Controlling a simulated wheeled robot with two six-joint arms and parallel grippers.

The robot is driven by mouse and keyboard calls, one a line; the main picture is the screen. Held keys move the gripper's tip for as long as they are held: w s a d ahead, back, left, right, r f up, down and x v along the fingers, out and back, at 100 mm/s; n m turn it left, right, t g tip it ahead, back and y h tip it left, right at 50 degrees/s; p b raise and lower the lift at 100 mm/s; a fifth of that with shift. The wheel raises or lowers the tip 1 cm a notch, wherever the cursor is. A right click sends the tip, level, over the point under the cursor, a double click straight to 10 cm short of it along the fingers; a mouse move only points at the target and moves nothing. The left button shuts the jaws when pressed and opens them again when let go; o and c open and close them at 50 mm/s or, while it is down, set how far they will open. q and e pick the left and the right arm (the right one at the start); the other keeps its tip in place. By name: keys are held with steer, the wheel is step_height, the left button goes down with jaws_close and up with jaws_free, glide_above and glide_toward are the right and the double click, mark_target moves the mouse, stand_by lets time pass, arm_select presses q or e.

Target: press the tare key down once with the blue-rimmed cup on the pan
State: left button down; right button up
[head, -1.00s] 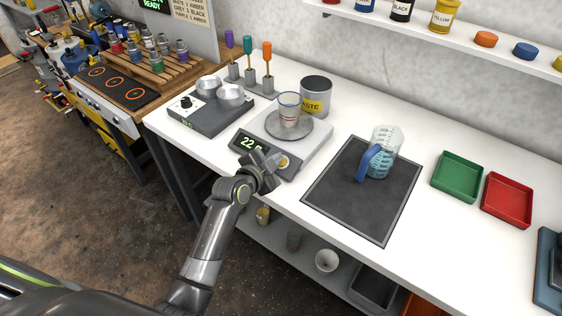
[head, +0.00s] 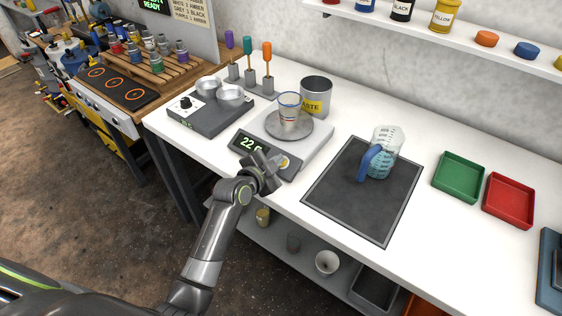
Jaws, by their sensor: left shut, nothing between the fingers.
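The blue-rimmed cup (head: 289,108) stands upright on the round pan (head: 305,131) of the scale (head: 321,147). The cup is clear with red marks. The scale's dark front display (head: 247,143) reads 22 with green digits; the rest of the reading is partly hidden by my gripper. A round yellow key (head: 284,162) shows on the front panel, just right of my left gripper. My left gripper (head: 272,161) is shut and empty, close over the front panel beside the key. I cannot tell whether it touches the panel. My right gripper is out of view.
A waste can (head: 316,97) stands behind the scale. A two-cup device (head: 208,115) is to its left. A jug with a blue handle (head: 384,152) stands on a dark mat (head: 345,205) to the right. Green (head: 458,177) and red (head: 508,200) trays lie farther right.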

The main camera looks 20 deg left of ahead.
arm_select(q)
steer(key=shift+f, duration=0.15)
stand_by(0.4)
steer(key=shift+s+a+r+p, duration=0.15)
steer(key=shift+s+r+p, duration=0.15)
steer(key=shift+r+p, duration=0.45)
steer(key=shift+r, duration=0.1)
steer(key=r+p, duration=0.1)
steer(key=s+r+p, duration=0.1)
steer(key=r+p, duration=0.1)
steer(key=s+r+p, duration=0.1)
steer(key=shift+a+r, duration=0.2)
steer(key=shift+a, duration=0.15)
steer(key=shift+f, duration=0.1)
